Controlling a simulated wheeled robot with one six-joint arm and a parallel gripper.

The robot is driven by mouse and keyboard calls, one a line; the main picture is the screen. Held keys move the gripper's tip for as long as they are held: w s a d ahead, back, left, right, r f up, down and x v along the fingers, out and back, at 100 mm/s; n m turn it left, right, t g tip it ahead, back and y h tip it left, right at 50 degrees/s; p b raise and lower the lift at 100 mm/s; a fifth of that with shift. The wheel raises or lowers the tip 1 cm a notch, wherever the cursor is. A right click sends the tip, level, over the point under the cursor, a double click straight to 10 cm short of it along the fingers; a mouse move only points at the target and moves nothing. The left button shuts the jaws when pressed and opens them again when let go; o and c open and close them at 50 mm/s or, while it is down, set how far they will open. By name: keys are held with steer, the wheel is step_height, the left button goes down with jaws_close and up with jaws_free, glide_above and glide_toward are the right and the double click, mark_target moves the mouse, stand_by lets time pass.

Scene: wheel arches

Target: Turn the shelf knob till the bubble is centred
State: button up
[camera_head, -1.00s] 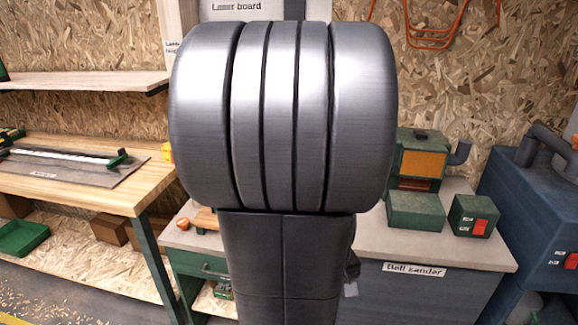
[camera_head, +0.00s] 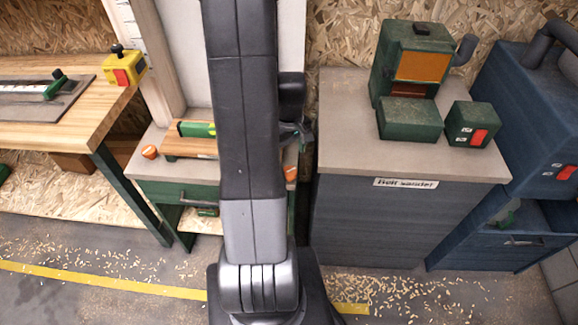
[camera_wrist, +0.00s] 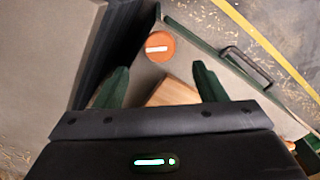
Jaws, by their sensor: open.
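An orange knob (camera_wrist: 160,46) with a white stripe shows in the wrist view, beyond and between my gripper's (camera_wrist: 160,82) green fingertips. The fingers are open and apart from it. In the head view the right orange knob (camera_head: 290,173) shows just right of my arm, at the front of the small bench. Another orange knob (camera_head: 149,152) sits at its front left. A wooden shelf board (camera_head: 185,146) carries a green level (camera_head: 196,129). My arm hides the level's right part, and I cannot read the bubble. The board's end (camera_wrist: 175,92) shows in the wrist view.
The belt sander cabinet (camera_head: 400,230) stands close on the right, with a green machine (camera_head: 412,62) on top. A drawer handle (camera_head: 198,203) is on the small bench's front. A wooden workbench (camera_head: 60,128) with a yellow switch box (camera_head: 124,75) is on the left.

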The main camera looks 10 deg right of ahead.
mark_target(290, 171)
steer(key=shift+f, duration=3.95)
steer(key=c, duration=1)
steer(key=shift+o, duration=0.2)
steer(key=shift+m, duration=0.4)
steer(key=m+b, duration=0.2)
steer(key=shift+f+m, duration=0.1)
steer(key=shift+m, duration=0.2)
steer(key=shift+m+b, duration=1)
steer(key=shift+m, duration=1.2)
